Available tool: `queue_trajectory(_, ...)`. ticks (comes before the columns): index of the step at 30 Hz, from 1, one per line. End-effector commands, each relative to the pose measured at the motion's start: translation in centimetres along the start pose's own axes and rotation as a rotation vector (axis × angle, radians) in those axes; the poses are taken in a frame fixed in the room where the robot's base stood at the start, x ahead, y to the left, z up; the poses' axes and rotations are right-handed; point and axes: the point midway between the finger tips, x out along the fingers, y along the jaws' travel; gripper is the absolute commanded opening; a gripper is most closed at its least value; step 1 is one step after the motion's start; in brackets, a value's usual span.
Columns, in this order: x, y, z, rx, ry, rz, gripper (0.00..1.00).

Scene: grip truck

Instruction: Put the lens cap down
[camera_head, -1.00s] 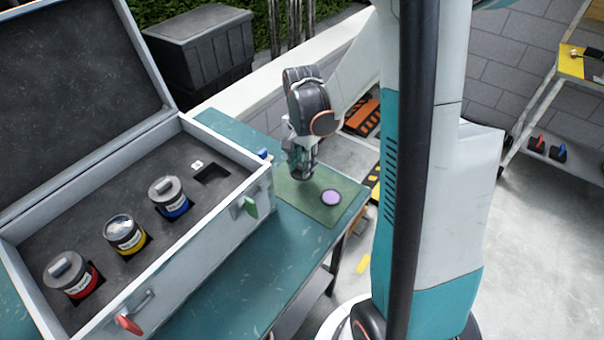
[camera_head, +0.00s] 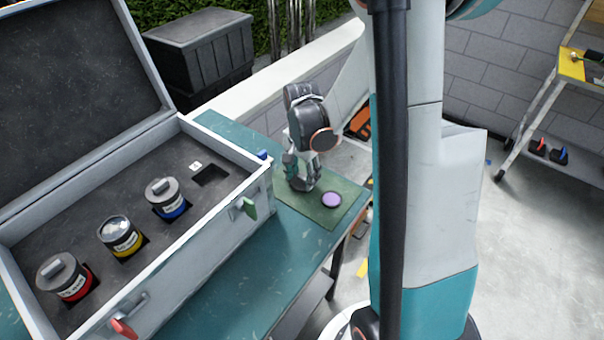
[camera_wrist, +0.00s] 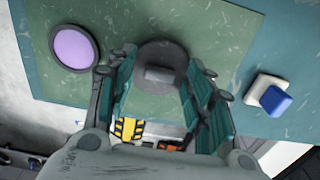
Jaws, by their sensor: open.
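The lens cap (camera_wrist: 160,62) is a dark grey disc with a raised bar handle. In the wrist view it appears to lie on the green mat (camera_wrist: 210,45). My gripper (camera_wrist: 161,68) is open, with one finger on each side of the cap and gaps between fingers and handle. In the head view my gripper (camera_head: 302,184) is low over the green mat (camera_head: 322,215) and mostly hides the cap. A purple-topped round piece with a dark rim (camera_wrist: 75,48) lies beside it on the mat; it also shows in the head view (camera_head: 331,199).
An open grey case (camera_head: 215,225) stands left of the mat. It holds red (camera_head: 75,288), yellow (camera_head: 122,238) and blue (camera_head: 170,205) banded lenses and one empty slot (camera_head: 210,175). A blue piece on a white base (camera_wrist: 272,98) sits by the mat. The teal bench front (camera_head: 235,285) is clear.

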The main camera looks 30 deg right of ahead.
Motion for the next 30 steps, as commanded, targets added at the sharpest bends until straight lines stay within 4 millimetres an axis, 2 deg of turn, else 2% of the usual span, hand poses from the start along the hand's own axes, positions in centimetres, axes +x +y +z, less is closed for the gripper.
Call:
queue_trajectory(7, -0.8, 0.0, 0.0, 0.000, 0.000, 0.000, 0.48)
queue_trajectory(21, -9.8, 0.0, 0.0, 0.000, 0.000, 0.000, 0.48)
queue_trajectory(25, -11.4, 0.0, 0.0, 0.000, 0.000, 0.000, 0.48)
queue_trajectory(30, -12.3, 0.0, 0.0, 0.000, 0.000, 0.000, 0.48)
